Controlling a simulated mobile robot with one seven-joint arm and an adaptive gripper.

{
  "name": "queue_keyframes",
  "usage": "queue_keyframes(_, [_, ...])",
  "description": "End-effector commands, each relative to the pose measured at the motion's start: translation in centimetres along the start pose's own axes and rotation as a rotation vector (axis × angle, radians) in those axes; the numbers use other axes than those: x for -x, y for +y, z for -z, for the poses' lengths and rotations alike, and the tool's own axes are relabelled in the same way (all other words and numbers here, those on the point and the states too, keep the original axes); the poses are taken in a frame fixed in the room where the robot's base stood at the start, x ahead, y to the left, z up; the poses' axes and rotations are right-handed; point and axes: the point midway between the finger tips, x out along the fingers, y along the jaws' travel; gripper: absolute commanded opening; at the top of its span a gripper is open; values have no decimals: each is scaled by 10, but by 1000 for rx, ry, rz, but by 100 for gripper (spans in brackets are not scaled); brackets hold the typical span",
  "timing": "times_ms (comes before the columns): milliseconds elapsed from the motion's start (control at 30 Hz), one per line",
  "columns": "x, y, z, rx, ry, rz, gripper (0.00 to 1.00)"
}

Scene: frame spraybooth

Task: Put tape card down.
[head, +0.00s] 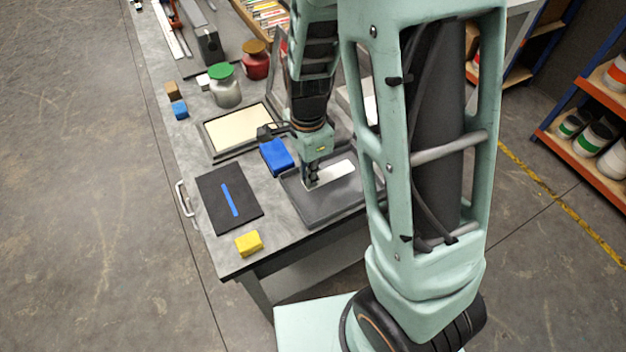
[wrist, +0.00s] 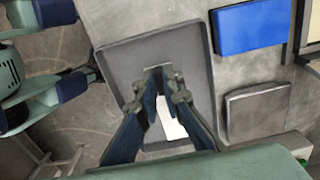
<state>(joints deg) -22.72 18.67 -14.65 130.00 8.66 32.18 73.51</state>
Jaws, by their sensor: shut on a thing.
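A flat white card (head: 334,174), which looks like the tape card, is at the grey tray (head: 318,212) on the bench. My gripper (head: 309,184) reaches down over the tray and is shut at the card's left end. In the wrist view, the fingers (wrist: 160,74) come together over the tray (wrist: 204,60), and the white card (wrist: 171,124) shows between them. The fingers hide part of it. I cannot tell whether the card touches the tray floor or is held just above it.
A blue block (head: 277,156) stands close to the tray's left. A dark mat with a blue strip (head: 229,200) and a yellow block (head: 249,243) lie near the front edge. A framed cream panel (head: 240,131) and lidded jars (head: 226,92) stand further back.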

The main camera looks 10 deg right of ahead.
Motion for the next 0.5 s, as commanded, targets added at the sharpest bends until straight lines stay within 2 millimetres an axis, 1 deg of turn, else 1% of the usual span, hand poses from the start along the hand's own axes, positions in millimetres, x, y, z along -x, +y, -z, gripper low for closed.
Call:
queue_keyframes(133, [-10,4,7,-2,0,-3,0])
queue_keyframes(200, [-18,7,11,-3,-1,-5,0])
queue_keyframes(333, [-34,6,10,1,0,-4,0])
queue_keyframes(500, [-43,5,10,0,0,-1,0])
